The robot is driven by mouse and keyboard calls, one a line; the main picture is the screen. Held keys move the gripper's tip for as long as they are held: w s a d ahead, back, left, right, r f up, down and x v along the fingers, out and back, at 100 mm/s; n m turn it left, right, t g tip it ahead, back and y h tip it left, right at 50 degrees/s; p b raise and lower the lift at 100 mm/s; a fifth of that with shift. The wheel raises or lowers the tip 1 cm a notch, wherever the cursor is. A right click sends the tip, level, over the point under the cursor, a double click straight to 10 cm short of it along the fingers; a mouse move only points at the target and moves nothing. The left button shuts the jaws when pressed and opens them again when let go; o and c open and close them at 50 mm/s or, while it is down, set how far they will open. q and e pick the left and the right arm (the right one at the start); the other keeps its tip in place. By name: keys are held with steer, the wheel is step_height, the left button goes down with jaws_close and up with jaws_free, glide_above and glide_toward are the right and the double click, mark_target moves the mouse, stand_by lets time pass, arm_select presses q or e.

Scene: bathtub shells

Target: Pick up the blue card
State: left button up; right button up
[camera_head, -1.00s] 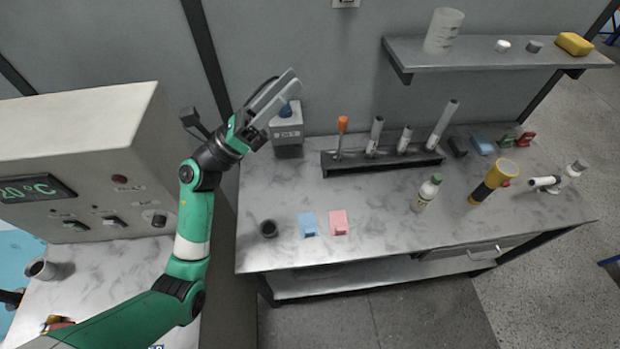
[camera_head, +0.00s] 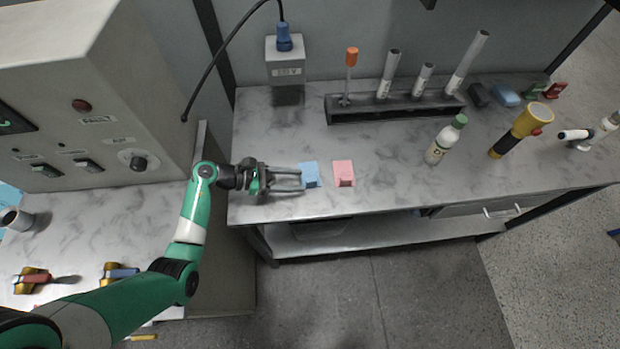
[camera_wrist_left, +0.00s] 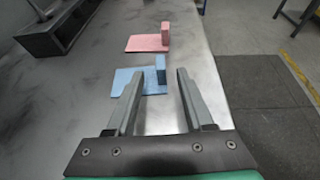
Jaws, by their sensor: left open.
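The blue card (camera_head: 310,174) lies flat on the grey marble bench near its front edge, with a small raised blue block on it. A pink card (camera_head: 343,172) with a similar block lies just to its right. My left gripper (camera_head: 301,180) reaches in low from the left, with its fingers pointing at the blue card. In the left wrist view the blue card (camera_wrist_left: 127,84) lies at the tips of my open fingers (camera_wrist_left: 160,76). Its block stands in line with the gap between them. Nothing is held. My right gripper is not in view.
A dark tube rack (camera_head: 395,108) stands behind the cards. A control box (camera_head: 110,80) rises on the left. The bench between the pink card and the bottle is clear.

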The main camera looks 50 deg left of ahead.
mark_target(311, 182)
arm_select(q)
steer(key=b+x, duration=0.1)
steer(key=x, duration=0.4)
steer(key=shift+w+d+f+b, duration=0.15)
steer(key=shift+d+f+b, duration=0.15)
jaws_close()
